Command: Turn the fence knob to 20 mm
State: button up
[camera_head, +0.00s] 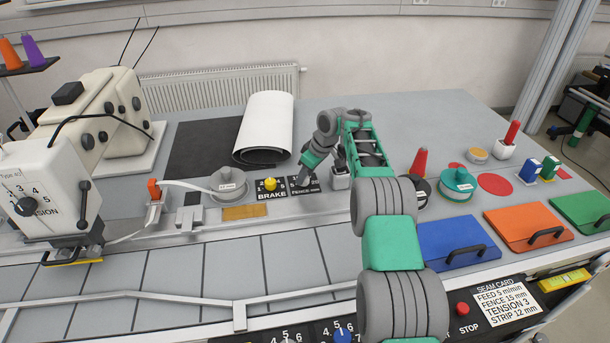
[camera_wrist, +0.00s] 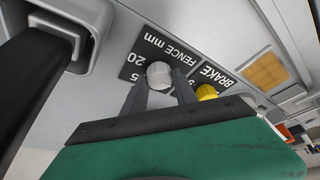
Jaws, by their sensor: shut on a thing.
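The fence knob (camera_wrist: 158,75) is a small pale grey knob on a black plate (camera_wrist: 143,45) lettered "FENCE mm". In the wrist view the plate shows a 20 and a 5, upside down. My gripper (camera_wrist: 160,88) is shut on the knob, one dark finger on each side of it. In the head view my gripper (camera_head: 306,180) comes down on the fence plate (camera_head: 306,191) from above and hides the knob. I cannot tell which number the knob points to.
The yellow brake knob (camera_head: 270,184) stands close to the left, also near my fingers in the wrist view (camera_wrist: 206,92). A grey block (camera_head: 341,178) stands just right of my gripper. A grey spool (camera_head: 229,184) is further left. The seam card (camera_head: 497,297) reads "FENCE 15 mm".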

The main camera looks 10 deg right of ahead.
grip_shut()
jog(key=shift+f+b, duration=0.1)
jog(key=shift+b, duration=0.3)
